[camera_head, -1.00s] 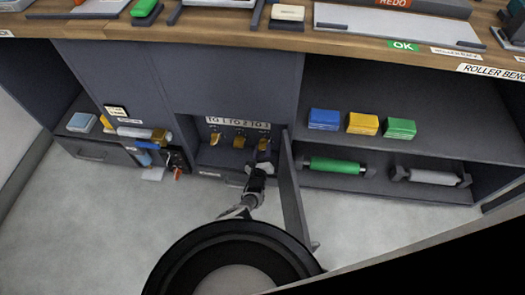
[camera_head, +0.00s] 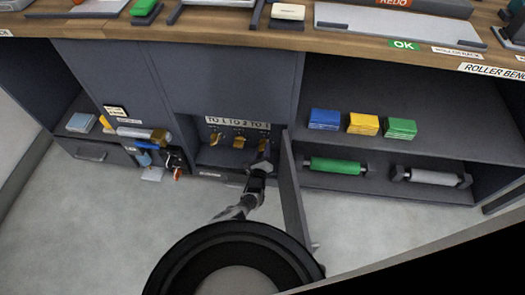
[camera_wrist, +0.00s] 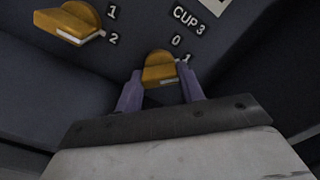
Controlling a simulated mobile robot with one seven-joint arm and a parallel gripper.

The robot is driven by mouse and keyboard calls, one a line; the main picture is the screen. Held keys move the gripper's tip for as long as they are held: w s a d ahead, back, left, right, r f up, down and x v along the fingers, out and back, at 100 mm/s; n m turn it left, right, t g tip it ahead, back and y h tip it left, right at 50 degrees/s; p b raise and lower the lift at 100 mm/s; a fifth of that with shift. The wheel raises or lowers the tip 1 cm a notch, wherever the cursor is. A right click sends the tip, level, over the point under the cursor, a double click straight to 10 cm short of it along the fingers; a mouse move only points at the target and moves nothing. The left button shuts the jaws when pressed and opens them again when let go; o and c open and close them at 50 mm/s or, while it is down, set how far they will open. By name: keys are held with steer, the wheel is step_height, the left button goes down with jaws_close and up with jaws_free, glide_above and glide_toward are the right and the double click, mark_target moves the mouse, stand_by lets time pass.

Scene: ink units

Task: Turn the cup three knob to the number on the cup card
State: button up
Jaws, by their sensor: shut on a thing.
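The cup three knob (camera_wrist: 158,62) is a yellow-brown bar with a pale front edge, in the wrist view below the label CUP 3. The digits 0 and 1 are to its upper right and right. My gripper (camera_wrist: 159,76) has its two purple fingers on either side of this knob, shut on it. In the head view my gripper (camera_head: 262,164) reaches into the open compartment and mostly hides the knob. I cannot make out a cup card for certain; a small white card (camera_head: 116,111) at the left is too small to read.
A middle knob (camera_head: 239,142) and a left knob (camera_head: 214,138) sit beside it. An open grey door (camera_head: 294,190) stands just right of my arm. Rollers, including a green one (camera_head: 336,165), lie on the right shelf. The floor at the left is clear.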

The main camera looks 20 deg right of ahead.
steer(key=o, duration=1)
steer(key=p+v, duration=0.7)
steer(key=v, duration=0.7)
